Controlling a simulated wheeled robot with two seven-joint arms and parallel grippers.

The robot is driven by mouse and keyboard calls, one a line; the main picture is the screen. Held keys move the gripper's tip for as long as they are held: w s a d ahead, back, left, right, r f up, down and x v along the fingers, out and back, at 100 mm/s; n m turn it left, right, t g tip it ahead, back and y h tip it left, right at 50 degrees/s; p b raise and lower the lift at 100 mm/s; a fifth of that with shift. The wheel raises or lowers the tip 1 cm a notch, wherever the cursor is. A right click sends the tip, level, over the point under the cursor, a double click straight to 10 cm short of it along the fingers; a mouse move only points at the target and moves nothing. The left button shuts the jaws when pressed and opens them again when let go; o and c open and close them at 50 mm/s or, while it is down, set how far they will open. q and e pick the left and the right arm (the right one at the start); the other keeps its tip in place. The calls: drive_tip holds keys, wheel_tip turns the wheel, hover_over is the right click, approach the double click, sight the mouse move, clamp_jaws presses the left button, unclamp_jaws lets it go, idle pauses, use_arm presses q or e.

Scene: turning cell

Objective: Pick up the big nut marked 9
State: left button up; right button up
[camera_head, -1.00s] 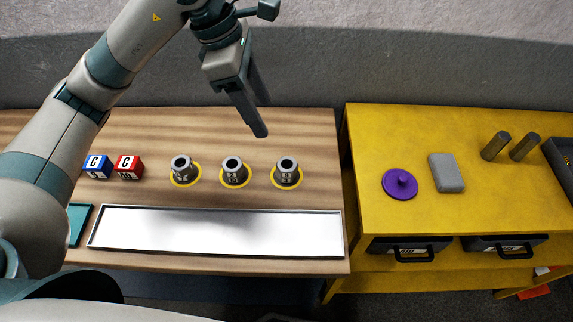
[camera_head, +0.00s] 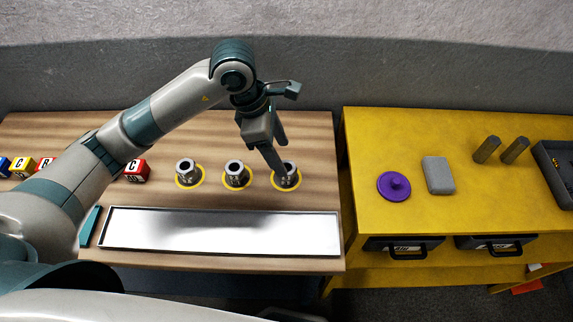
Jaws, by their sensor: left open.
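Three grey nuts stand on yellow rings on the wooden table: a left nut (camera_head: 186,171), a middle nut (camera_head: 235,173) and a right nut (camera_head: 292,178). Their markings are too small to read, so I cannot tell which is marked 9. My left gripper (camera_head: 281,168) is open and comes down from above at the right nut. Its fingers overlap that nut in the head view and hide part of it. I cannot tell whether they touch it. My right gripper is not in view.
A shiny metal tray (camera_head: 220,246) lies in front of the nuts. Lettered blocks, among them a red one (camera_head: 136,171), stand at the left, partly behind my arm. A yellow bench (camera_head: 440,218) on the right carries a purple knobbed disc (camera_head: 394,185) and a grey block (camera_head: 438,175).

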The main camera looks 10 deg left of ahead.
use_arm(q)
drive_tip(key=shift+f, duration=0.2)
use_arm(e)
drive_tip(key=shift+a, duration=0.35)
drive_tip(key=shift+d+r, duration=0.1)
use_arm(q)
drive_tip(key=shift+f, duration=0.1)
drive_tip(key=shift+d+f+p, duration=0.1)
drive_tip(key=shift+f+p, duration=0.45)
drive_tip(key=shift+p, duration=0.2)
drive_tip(key=p+x, duration=0.1)
drive_tip(key=x, duration=0.1)
drive_tip(key=shift+w+f+p, duration=0.15)
drive_tip(key=shift+f+p, duration=0.15)
drive_tip(key=shift+f, duration=0.15)
drive_tip(key=shift+w+f, duration=0.1)
drive_tip(key=shift+f, duration=0.4)
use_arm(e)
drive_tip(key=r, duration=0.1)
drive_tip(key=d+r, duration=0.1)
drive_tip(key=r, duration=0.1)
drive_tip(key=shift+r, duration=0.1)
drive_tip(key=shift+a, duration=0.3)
use_arm(q)
drive_tip(key=c, duration=1.3)
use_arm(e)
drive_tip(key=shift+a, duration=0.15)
